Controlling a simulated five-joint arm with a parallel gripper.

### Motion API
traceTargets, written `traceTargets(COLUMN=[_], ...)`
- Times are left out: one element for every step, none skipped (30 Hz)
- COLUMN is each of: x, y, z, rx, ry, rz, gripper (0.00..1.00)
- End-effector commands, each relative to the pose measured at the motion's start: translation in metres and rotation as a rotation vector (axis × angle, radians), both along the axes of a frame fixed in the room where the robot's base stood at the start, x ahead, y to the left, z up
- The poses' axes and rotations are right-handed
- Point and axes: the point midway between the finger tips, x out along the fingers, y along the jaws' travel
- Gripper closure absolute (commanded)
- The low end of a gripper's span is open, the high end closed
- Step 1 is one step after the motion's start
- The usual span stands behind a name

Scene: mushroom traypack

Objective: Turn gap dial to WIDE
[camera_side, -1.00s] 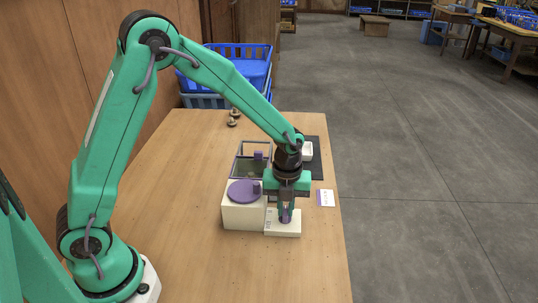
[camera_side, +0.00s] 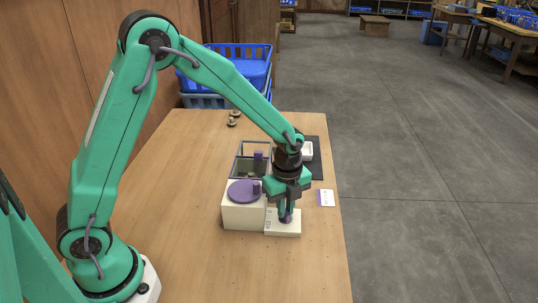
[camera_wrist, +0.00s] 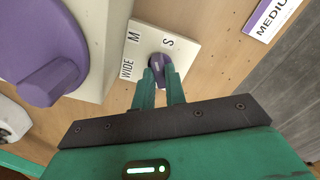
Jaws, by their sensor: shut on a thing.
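The gap dial (camera_wrist: 163,58) is a small purple knob on a cream plate (camera_wrist: 183,40) marked WIDE, M and S. In the side view the plate (camera_side: 284,230) lies low on the wooden table, beside a cream box. My gripper (camera_wrist: 161,72) points down at the plate and is shut on the dial, one finger on each side. In the side view my gripper (camera_side: 286,212) hides most of the dial. I cannot tell which label the dial points to.
The cream box (camera_side: 243,214) with a purple round top and knob stands just left of the plate. Behind are a dark-framed clear bin (camera_side: 236,160) and a white tray (camera_side: 309,150) on a dark mat. A card marked MEDIU (camera_wrist: 270,18) lies to the right.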

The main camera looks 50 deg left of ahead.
Motion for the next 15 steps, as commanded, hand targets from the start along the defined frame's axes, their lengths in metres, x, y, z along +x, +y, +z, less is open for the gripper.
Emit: traceTargets(x=[0.0,0.0,0.0,0.0,0.0,0.0,0.0001,0.0001,0.0001,0.0,0.0,0.0,0.0,0.0,0.0], y=[0.0003,0.0003,0.0003,0.0003,0.0003,0.0003,0.0003,0.0003,0.0003,0.0003,0.0003,0.0003,0.0003,0.0003,0.0003], z=[0.001,0.0011,0.0011,0.0011,0.0011,0.0011,0.0012,0.0012,0.0012,0.0012,0.0012,0.0012,0.0012,0.0013,0.0013], rx=[0.0,0.0,0.0,0.0,0.0,0.0,0.0,0.0,0.0,0.0,0.0,0.0,0.0,0.0,0.0], ry=[0.0,0.0,0.0,0.0,0.0,0.0,0.0,0.0,0.0,0.0,0.0,0.0,0.0,0.0,0.0], rz=[0.046,0.074,0.112,0.141,0.169,0.207,0.236,0.264,0.302,0.331,0.359,0.397,0.426,0.454,0.492], gripper=[1.0,1.0,1.0,1.0,1.0,1.0,1.0,1.0,1.0,1.0,1.0,1.0,1.0,1.0,1.0])
